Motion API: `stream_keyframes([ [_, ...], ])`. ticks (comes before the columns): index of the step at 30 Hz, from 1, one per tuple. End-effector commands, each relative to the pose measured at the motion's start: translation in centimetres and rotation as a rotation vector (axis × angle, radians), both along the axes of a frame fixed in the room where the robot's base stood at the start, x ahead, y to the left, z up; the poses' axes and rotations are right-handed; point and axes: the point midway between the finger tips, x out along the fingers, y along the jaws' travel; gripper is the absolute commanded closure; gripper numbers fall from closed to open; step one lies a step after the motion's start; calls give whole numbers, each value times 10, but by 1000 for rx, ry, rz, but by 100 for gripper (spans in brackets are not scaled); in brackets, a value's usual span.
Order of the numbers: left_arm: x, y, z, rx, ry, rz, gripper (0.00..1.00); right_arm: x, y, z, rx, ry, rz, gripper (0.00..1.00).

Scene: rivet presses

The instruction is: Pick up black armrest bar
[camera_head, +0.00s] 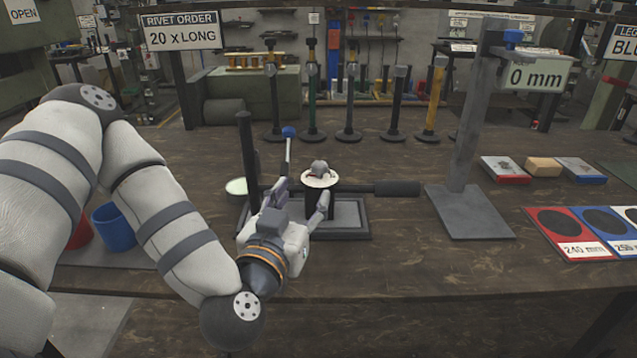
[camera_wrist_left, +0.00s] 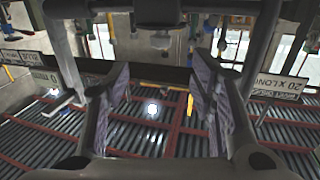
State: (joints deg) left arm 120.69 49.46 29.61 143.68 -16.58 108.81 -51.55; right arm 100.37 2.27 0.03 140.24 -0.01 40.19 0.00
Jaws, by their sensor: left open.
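A black bar with a thick dark grip (camera_head: 397,188) lies horizontally at the press in the middle of the table, its grip end pointing right. The press has a grey base plate (camera_head: 350,228), a black upright post (camera_head: 248,160) and a round pale disc (camera_head: 319,179) with a grey cap. My left gripper (camera_head: 302,193) is open in front of the press, its fingers pointing up and away, left of the grip. The gripper hides part of the bar and base. In the left wrist view the open fingers (camera_wrist_left: 160,105) have nothing between them. My right gripper is not in view.
A grey stand (camera_head: 468,212) with a "0 mm" sign rises right of the grip. Several upright posts on round bases (camera_head: 348,135) stand behind. Red, white and blue cards (camera_head: 570,233) lie at right. A blue cup (camera_head: 114,228) is at left. The front middle table is clear.

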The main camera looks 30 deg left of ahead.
Motion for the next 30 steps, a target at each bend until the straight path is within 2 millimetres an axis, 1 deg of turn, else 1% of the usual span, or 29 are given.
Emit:
stream_keyframes([
  [2,2,2,1,1,-5,7,49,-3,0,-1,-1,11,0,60],
  [4,12,6,-3,2,-2,11,49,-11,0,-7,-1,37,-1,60],
  [6,28,11,-5,1,0,12,49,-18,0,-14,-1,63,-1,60],
  [9,48,17,-3,3,-2,11,49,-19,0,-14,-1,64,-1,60],
  [13,65,21,-2,2,-4,8,49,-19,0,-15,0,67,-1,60],
  [14,68,22,-3,1,-3,7,49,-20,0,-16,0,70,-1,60],
  [18,94,30,-13,3,2,9,49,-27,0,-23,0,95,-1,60],
  [21,109,34,-12,2,0,7,49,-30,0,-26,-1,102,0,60],
  [24,116,35,-10,1,-3,5,49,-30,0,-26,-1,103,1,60],
  [29,116,35,-8,1,-5,5,49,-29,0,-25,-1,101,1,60],
  [30,116,35,-8,1,-5,4,54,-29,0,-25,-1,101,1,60],
])
